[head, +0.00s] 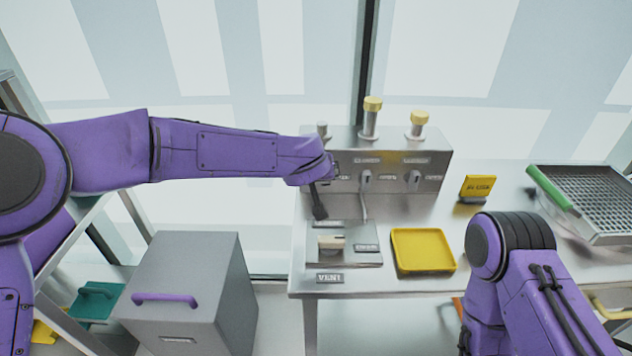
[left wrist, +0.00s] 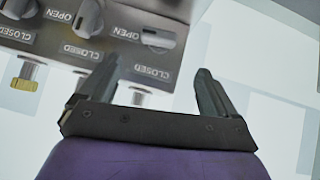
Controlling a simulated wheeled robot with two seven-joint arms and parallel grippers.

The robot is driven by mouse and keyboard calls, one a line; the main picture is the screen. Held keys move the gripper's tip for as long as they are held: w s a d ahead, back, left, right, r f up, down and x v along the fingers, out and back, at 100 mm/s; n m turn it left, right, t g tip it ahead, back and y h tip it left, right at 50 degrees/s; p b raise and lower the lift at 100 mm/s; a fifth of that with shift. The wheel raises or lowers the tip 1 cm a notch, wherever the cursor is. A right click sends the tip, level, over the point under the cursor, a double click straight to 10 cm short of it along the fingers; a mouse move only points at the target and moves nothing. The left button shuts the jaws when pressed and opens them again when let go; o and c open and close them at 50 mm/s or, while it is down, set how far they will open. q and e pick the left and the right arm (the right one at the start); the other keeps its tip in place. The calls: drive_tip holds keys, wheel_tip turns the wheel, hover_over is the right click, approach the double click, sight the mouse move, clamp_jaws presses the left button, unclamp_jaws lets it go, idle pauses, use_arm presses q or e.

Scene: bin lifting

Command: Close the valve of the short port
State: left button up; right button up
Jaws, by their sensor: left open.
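A grey metal valve box (head: 430,160) stands at the back of the bench with three ports on top. The short port (head: 322,130) has no yellow cap. Its front valve is hidden behind my left wrist in the head view. In the left wrist view, which is upside down, a valve knob (left wrist: 160,40) lies beyond the fingers, its handle turned sideways toward OPEN, with CLOSED beside it. My left gripper (left wrist: 152,85) is open and empty, facing the panel, and looks apart from the knob. My right arm (head: 520,285) is at lower right; its gripper is out of view.
A yellow tray (head: 423,250), a yellow sign (head: 477,188) and a plate marked VENT (head: 330,278) are on the bench. A rack with a green handle (head: 590,205) is at right. A grey bin (head: 190,285) stands left, beside the bench.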

use_arm(q)
drive_tip(key=p+x, duration=0.1)
drive_tip(key=x, duration=0.9)
drive_tip(key=shift+d+f, duration=0.1)
drive_tip(key=shift+s, duration=0.1)
drive_tip(key=c, duration=1)
